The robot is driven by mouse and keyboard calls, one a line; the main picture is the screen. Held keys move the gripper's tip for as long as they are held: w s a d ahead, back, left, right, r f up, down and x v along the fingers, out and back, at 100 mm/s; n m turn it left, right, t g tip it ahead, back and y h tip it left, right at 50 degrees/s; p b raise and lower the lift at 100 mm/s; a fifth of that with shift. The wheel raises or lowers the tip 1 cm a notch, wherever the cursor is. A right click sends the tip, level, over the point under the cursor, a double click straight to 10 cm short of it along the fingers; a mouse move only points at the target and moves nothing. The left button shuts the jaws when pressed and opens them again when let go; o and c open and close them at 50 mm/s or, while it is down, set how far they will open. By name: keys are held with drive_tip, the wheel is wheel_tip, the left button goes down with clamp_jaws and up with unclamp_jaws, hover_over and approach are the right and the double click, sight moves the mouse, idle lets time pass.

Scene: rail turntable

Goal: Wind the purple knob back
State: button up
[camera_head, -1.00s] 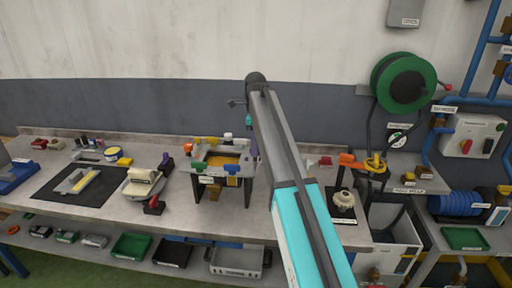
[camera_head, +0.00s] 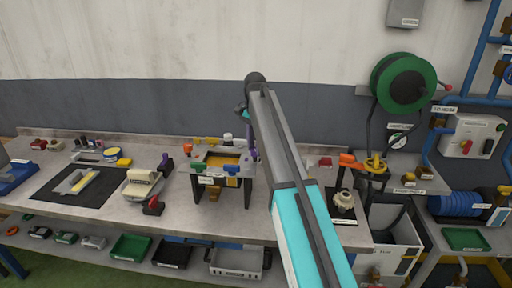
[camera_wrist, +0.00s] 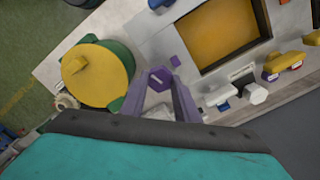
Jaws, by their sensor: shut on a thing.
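The purple knob (camera_wrist: 160,79) shows in the wrist view as a small six-sided cap with a pale mark on its top. It sits at the near side of a grey fixture with an orange-yellow panel (camera_wrist: 222,31). My gripper (camera_wrist: 159,88) reaches it with two purplish fingers, one on each side, and is shut on it. In the head view the fixture (camera_head: 212,180) stands on the bench, left of my arm. A sliver of purple (camera_head: 253,144) shows at its right side. My arm hides most of that area and the gripper there.
A green drum with a yellow top (camera_wrist: 97,74) stands close left of my gripper in the wrist view. In the head view, a cream-coloured device (camera_head: 142,183) is left of the fixture and an orange-handled item (camera_head: 349,160) is right.

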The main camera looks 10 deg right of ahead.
drive_tip(key=shift+n, duration=0.8)
drive_tip(key=shift+a, duration=0.1)
drive_tip(key=o, duration=1)
drive_tip(key=shift+o, duration=0.2)
drive_tip(key=shift+r, duration=0.15)
drive_tip(key=shift+r+b, duration=0.45)
drive_tip(key=shift+r, duration=0.35)
wheel_tip(320, 180, up, 12)
